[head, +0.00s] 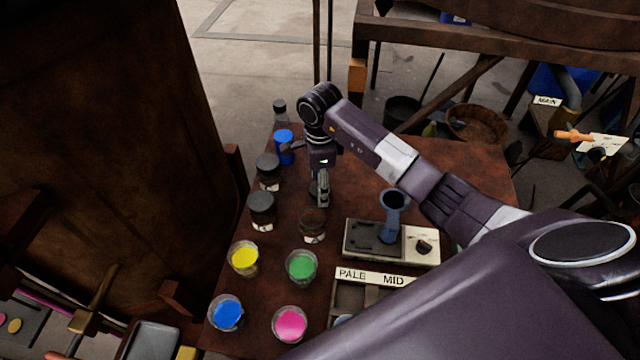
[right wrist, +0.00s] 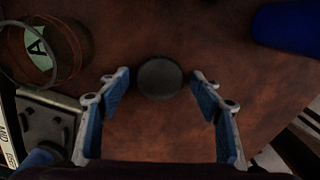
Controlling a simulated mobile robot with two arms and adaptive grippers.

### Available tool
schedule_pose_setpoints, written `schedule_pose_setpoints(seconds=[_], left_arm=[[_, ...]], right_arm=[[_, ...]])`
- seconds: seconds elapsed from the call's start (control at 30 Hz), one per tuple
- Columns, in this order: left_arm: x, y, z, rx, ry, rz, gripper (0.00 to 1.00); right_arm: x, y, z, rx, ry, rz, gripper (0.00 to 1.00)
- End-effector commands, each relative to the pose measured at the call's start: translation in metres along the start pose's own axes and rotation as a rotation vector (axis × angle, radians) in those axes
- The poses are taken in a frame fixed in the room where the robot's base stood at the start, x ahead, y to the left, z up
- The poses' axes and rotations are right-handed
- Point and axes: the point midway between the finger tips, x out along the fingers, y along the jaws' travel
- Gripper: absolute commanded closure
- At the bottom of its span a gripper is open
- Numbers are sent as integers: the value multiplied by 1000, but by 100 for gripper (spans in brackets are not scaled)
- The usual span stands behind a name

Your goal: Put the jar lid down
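The jar lid, a small dark round disc (right wrist: 158,78), shows in the right wrist view between and just beyond my right fingertips. It appears to lie flat on the brown table, with a narrow gap to each finger. My right gripper (right wrist: 160,74) is open and points down; in the head view it (head: 321,198) is low over the table and the lid cannot be made out there. An open glass jar (head: 312,226) stands just in front of it; the right wrist view shows a jar with an "A" label (right wrist: 38,48) at upper left. My left gripper is not in view.
Two dark-topped jars (head: 262,208) and a blue container (head: 284,142) stand left of the gripper. Several colour cups, including a green one (head: 301,266), are in front. A stirrer plate (head: 362,240) and a PALE/MID rack (head: 348,298) are to the right. The table's back right is bare.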

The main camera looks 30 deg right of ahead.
Motion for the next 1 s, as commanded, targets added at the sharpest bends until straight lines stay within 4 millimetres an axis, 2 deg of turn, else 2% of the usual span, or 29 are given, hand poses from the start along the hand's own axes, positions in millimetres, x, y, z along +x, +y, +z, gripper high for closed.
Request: schedule_pose_setpoints(seconds=[0.17, 0.3, 0.33, 0.6, 0.8, 1.0], left_arm=[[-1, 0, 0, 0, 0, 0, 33], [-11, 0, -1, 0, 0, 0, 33], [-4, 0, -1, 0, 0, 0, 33], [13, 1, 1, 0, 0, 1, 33], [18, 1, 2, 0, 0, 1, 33], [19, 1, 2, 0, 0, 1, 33]], right_arm=[[-1, 0, 0, 0, -1, 0, 41], [-12, 0, 1, 0, -2, 0, 41], [-14, -2, 0, -1, -1, -5, 41], [-73, -2, 0, -1, 0, -7, 41], [-111, -1, 0, -1, 1, -4, 41], [-126, 0, 0, -1, 0, 0, 41]])
